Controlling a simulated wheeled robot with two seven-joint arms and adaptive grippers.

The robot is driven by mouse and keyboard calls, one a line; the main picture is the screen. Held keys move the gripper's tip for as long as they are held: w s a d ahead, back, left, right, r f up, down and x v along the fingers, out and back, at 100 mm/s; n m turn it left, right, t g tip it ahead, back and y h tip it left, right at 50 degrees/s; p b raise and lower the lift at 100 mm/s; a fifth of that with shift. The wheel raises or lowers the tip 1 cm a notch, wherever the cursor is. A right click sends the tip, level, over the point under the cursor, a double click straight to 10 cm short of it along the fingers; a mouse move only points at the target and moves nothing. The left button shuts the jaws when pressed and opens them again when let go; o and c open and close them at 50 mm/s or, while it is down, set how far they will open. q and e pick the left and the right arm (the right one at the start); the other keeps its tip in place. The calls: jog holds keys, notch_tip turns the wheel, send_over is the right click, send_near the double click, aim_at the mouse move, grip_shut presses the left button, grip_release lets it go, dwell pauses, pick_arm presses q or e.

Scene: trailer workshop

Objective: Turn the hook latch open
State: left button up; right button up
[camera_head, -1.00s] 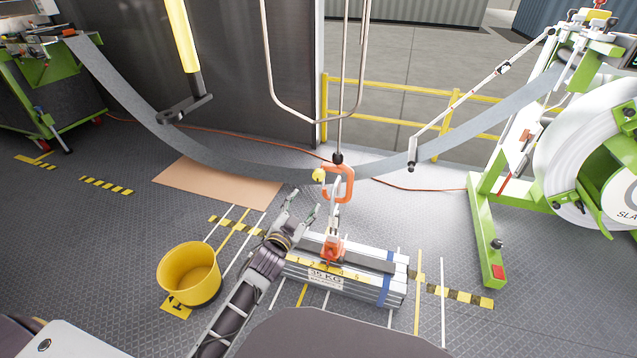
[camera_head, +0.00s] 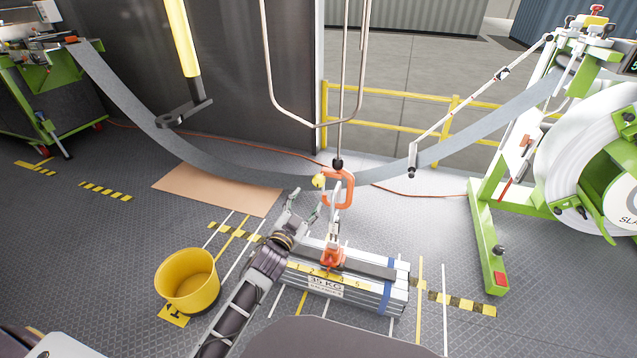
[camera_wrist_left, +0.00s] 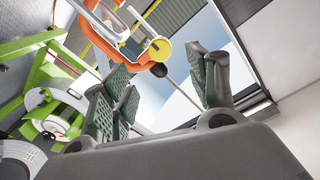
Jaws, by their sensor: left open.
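An orange hook frame (camera_head: 349,189) hangs from a thin rod above the metal bundle, with a yellow round knob (camera_head: 319,181) on its upper left side. A grey hook part runs down from it to an orange fitting (camera_head: 333,258) on the bundle. My left gripper (camera_head: 305,202) is open just left of the hook frame, apart from it. In the left wrist view, the open fingers (camera_wrist_left: 165,90) show green pads, with the yellow knob (camera_wrist_left: 159,51) and orange frame (camera_wrist_left: 108,32) beyond them. I cannot make out the latch position. My right gripper is not in view.
The strapped metal bundle (camera_head: 375,291), marked 35 KG, lies under the hook. A yellow bucket (camera_head: 187,283) stands at left. A grey band (camera_head: 235,168) sags behind the hook. A green-framed reel machine (camera_head: 487,235) stands at right. Floor between the bucket and bundle is partly clear.

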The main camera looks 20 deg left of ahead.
aim_at(317, 183)
pick_arm(q)
jog(key=w, duration=0.2)
jog(key=w+b, duration=0.1)
jog(key=w, duration=0.4)
jog(key=shift+d+b, duration=0.25)
jog(key=shift+b, duration=0.15)
jog(key=shift+w, duration=0.65)
jog(key=shift+w+d+b, duration=0.15)
jog(key=shift+w+b, duration=0.3)
jog(key=shift+w, duration=1.45)
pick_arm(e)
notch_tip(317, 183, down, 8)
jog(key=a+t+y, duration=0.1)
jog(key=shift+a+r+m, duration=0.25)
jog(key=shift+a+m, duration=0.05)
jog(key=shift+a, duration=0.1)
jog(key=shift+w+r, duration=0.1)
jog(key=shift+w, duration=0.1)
